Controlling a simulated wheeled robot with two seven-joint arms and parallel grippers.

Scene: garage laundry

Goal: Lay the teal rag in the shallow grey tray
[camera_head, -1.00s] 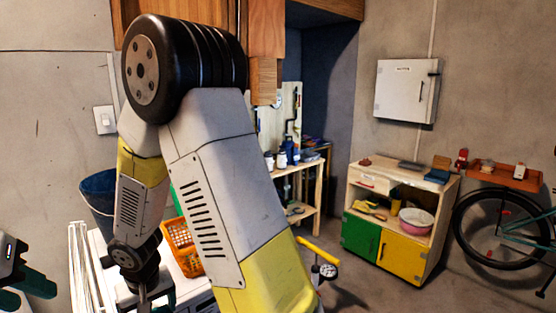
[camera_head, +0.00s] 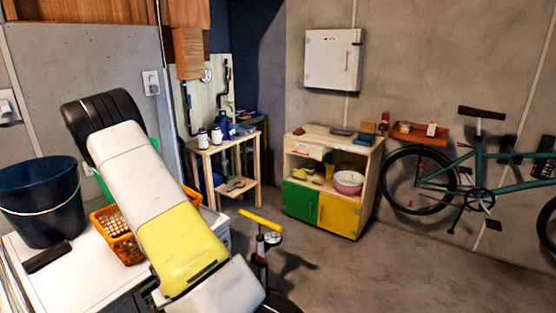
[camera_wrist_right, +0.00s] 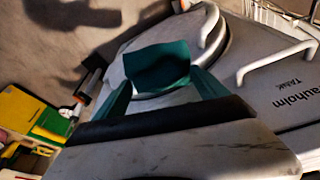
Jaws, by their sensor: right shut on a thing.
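The teal rag (camera_wrist_right: 157,67) shows in the right wrist view, hanging between the fingertips of my right gripper (camera_wrist_right: 162,80), which is shut on it. In the head view the rag and the right gripper are out of sight; only an arm of mine crosses the lower left. A flat grey thing (camera_head: 342,131), possibly the shallow grey tray, lies on top of the wooden cabinet (camera_head: 308,138). It is too small to make out a rim. My left gripper is not in view.
A dark blue bucket (camera_head: 40,205) and an orange basket (camera_head: 118,238) stand on a white top at the left. A blue thing (camera_head: 364,137) lies beside the grey one. A yellow-handled pump (camera_head: 260,220) stands before the cabinet. A bicycle (camera_head: 480,185) is at the right.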

